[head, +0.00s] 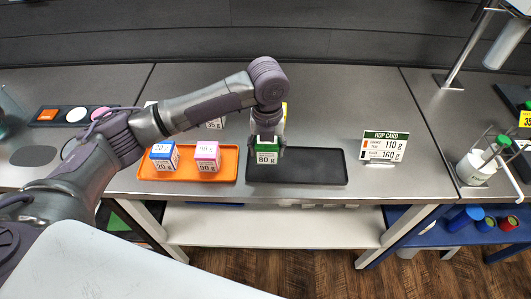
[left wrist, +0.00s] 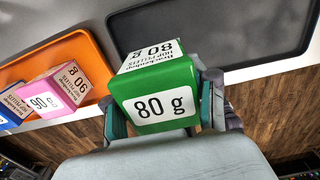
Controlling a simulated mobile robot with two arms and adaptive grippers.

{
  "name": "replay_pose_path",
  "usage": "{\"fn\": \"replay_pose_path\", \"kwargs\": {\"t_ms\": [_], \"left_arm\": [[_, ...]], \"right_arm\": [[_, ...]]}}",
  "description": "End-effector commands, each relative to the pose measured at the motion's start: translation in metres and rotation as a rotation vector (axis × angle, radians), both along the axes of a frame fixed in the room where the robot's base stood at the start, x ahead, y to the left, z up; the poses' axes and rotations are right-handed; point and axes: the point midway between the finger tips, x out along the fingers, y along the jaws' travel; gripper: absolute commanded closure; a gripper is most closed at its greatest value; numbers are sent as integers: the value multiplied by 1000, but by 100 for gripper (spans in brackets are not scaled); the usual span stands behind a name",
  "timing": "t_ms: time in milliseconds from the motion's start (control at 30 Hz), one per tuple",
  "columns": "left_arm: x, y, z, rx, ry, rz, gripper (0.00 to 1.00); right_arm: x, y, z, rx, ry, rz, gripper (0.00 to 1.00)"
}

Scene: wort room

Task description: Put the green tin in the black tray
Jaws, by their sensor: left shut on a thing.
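The green tin (head: 267,157), labelled 80 g, is at the left end of the black tray (head: 315,168) in the head view. My left gripper (head: 267,146) comes down from above and is shut on it. In the left wrist view the green tin (left wrist: 158,98) sits between the two fingers (left wrist: 160,112), and the black tray (left wrist: 215,50) lies behind it. I cannot tell whether the tin touches the tray floor. My right gripper is not in view.
An orange tray (head: 187,174) left of the black tray holds a blue tin (head: 164,157) and a pink tin (head: 207,157). A hop card (head: 384,147) stands to the right. The black tray's middle and right are bare. The counter's front edge is close.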

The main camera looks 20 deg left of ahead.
Motion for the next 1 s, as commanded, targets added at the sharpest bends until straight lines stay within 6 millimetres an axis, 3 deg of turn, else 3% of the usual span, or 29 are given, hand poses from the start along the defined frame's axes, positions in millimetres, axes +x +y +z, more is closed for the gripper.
{"fn": "replay_pose_path", "kwargs": {"t_ms": [167, 433, 833, 867, 1000], "left_arm": [[7, 9, -8, 0, -1, -1, 87], [6, 10, -43, 0, 0, -1, 87], [7, 10, -50, 0, -2, -1, 87], [7, 10, -50, 1, -2, -1, 41], [7, 10, -50, 1, -2, -1, 18]], "right_arm": [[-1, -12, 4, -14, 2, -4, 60], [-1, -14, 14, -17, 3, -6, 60], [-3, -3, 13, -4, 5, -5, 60], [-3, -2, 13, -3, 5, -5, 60], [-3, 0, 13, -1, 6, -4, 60]]}}
